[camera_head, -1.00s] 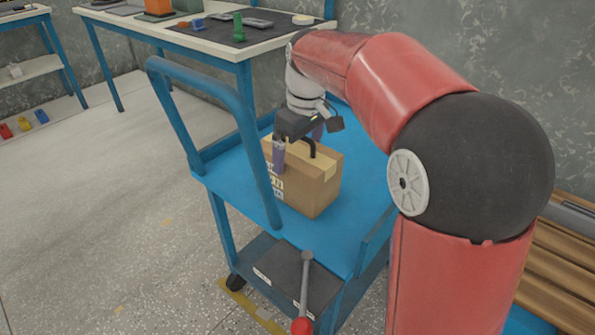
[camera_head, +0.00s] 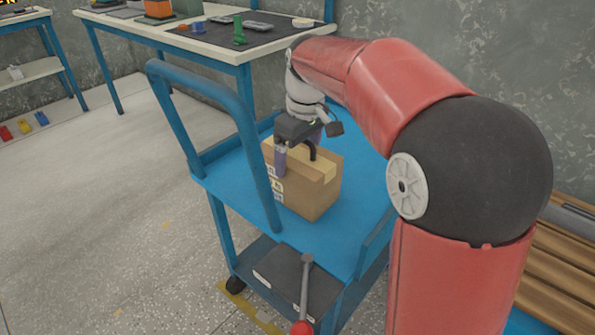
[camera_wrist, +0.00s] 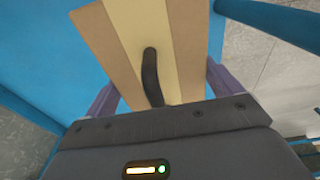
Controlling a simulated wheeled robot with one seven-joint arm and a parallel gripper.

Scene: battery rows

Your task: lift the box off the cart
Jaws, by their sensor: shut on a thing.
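The brown cardboard box (camera_head: 312,196) with a paler tape strip and a black handle on top is upright on the blue deck of the cart (camera_head: 240,176). I see no clear gap under it. My gripper (camera_head: 298,155) is above the box, its purple fingers down along two opposite sides, shut on it. In the wrist view the box (camera_wrist: 125,35) lies between the two fingers (camera_wrist: 160,90), with the black handle (camera_wrist: 150,75) rising between them. The far finger is partly hidden behind the box in the head view.
The cart's blue push handle (camera_head: 213,92) arches up to the left of the box. A workbench (camera_head: 205,42) with a dark mat and small parts stands behind. A red-knobbed lever (camera_head: 304,290) is at the cart's front. Open floor lies to the left.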

